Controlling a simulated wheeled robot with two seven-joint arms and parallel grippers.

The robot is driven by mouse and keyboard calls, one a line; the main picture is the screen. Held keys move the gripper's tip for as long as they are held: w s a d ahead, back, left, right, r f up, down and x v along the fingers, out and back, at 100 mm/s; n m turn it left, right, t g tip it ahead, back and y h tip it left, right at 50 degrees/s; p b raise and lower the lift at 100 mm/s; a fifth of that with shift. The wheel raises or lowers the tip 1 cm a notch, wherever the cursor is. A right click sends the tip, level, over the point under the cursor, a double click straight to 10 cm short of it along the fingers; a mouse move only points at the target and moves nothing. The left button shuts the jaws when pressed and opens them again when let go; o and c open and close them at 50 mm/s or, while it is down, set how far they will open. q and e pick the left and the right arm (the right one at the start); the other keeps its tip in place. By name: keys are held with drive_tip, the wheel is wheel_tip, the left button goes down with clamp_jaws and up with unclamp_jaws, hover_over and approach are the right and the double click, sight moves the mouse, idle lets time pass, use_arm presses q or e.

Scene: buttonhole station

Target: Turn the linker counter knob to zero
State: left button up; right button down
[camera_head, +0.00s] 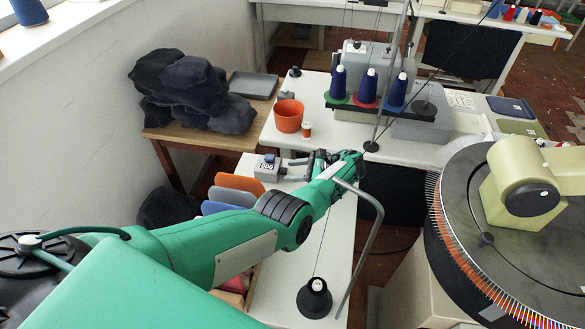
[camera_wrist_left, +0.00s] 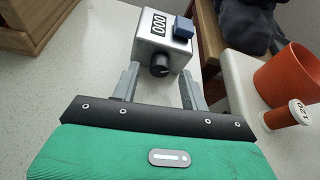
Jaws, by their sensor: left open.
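The linker counter is a small grey box (camera_head: 268,169) on the white table, with a blue button on top. It also shows in the left wrist view (camera_wrist_left: 150,48), where its display (camera_wrist_left: 158,31) reads 000. Its round black knob (camera_wrist_left: 160,65) faces my left gripper. My left gripper (camera_head: 289,167) is open and empty beside the box. In the left wrist view the two grey fingers (camera_wrist_left: 160,71) stand apart on either side of the knob, with gaps visible; I cannot tell whether the tips reach past its face. My right gripper is not in view.
An orange cup (camera_head: 288,116) and a small thread spool (camera_head: 306,129) stand close behind the counter. Blue cones (camera_head: 371,86) stand on a machine further back. A bent grey rod (camera_head: 371,230) rises beside my left arm. The round linker dial (camera_head: 470,262) is at right.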

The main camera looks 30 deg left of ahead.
use_arm(q)
drive_tip(key=shift+s+a+f, duration=0.1)
drive_tip(key=shift+a+f, duration=0.1)
drive_tip(key=shift+a, duration=0.2)
drive_tip(key=shift+c, duration=0.5)
clamp_jaws()
